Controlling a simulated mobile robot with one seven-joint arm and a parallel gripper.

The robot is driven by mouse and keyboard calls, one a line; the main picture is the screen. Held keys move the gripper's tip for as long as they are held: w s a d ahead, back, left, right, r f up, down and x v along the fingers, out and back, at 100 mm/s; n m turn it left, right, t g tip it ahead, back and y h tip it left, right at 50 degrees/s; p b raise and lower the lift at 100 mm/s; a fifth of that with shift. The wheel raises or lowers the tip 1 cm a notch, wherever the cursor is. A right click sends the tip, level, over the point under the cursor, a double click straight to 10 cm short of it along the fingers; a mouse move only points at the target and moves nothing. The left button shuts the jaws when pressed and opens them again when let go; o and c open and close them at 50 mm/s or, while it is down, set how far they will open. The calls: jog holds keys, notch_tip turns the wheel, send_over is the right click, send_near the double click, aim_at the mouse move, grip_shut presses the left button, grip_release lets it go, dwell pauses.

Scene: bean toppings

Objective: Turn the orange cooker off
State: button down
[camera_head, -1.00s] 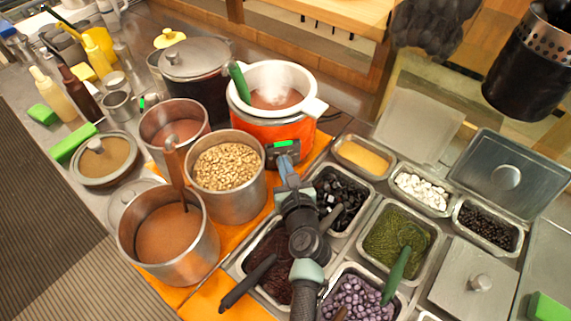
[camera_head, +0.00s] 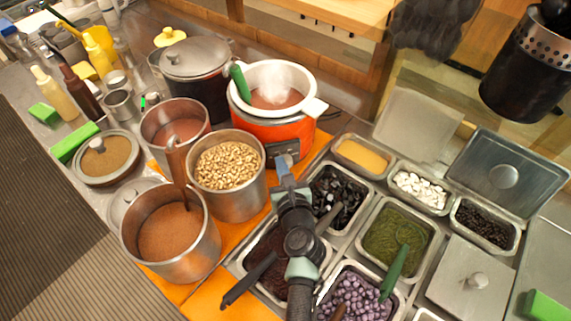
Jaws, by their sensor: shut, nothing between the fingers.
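The orange cooker (camera_head: 268,130) stands at the back middle, with a white rim, steam over brown contents and a green-handled utensil leaning in it. Its grey control panel (camera_head: 283,149) is low on its front, facing me. No green light shows on the panel. My gripper (camera_head: 284,160) is shut and empty, its tip at the lower edge of the panel. Whether it touches the panel, I cannot tell. The tip covers the panel's lower part.
A steel pot of pale beans (camera_head: 228,168) stands close left of my gripper. A black lidded pot (camera_head: 195,75) is behind it. Topping trays, including one with black jelly (camera_head: 337,195), lie to the right.

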jog(key=shift+s, duration=0.1)
jog(key=shift+s+r, duration=0.1)
jog(key=shift+s, duration=0.15)
jog(key=shift+f+p+v, duration=0.15)
jog(key=shift+p+v, duration=0.1)
jog(key=shift+v, duration=0.6)
jog(key=shift+f+p+v, duration=0.15)
jog(key=shift+p+v, duration=0.05)
jog(key=shift+v, duration=0.7)
jog(key=shift+f+p+v, duration=0.2)
jog(key=shift+p+v, duration=0.05)
jog(key=shift+v, duration=0.6)
jog(key=shift+s+d, duration=0.1)
jog(key=shift+s, duration=0.05)
